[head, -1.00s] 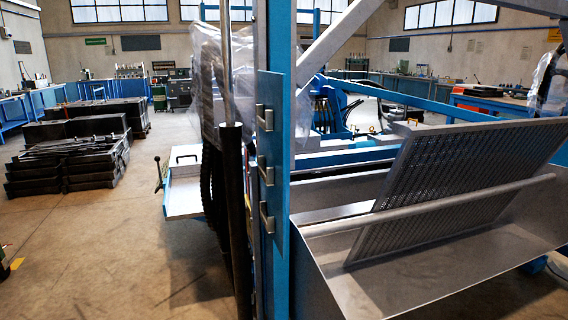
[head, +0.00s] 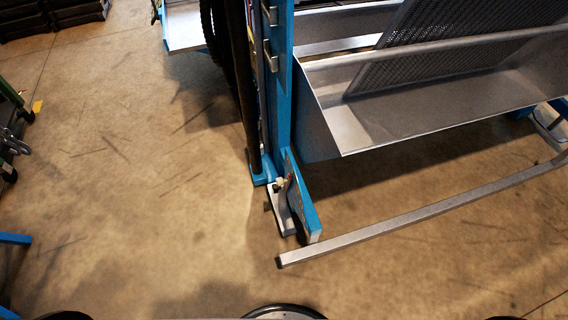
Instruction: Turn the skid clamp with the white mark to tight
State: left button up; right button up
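At the foot of the blue upright post (head: 279,110), a small pale fitting (head: 281,183) with a bit of red beside it sits above a grey bracket (head: 281,210). It may be a skid clamp, but it is too small to tell, and I cannot make out a clear white mark or its setting. A blue plate (head: 302,200) stands beside it on the right. Neither of my grippers is in view.
A grey skid rail (head: 420,214) runs low from the post's foot to the right. A metal trough (head: 430,110) with a perforated screen (head: 440,45) is above it. A green cart (head: 12,100) stands at the left edge. Floor (head: 140,190) left of the post is clear.

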aim_at(276, 188)
jog(key=i+j+z, duration=0.2)
jog(key=j, duration=0.25)
jog(key=j+z, duration=0.2)
jog(key=j, duration=0.3)
jog(key=i+j+z, duration=0.15)
jog(key=j, duration=0.2)
jog(key=i+j+z, duration=0.15)
jog(key=j, duration=0.25)
jog(key=i+j+z, duration=0.2)
jog(key=j, duration=0.2)
jog(key=i+j+z, duration=0.15)
jog(key=j, duration=0.25)
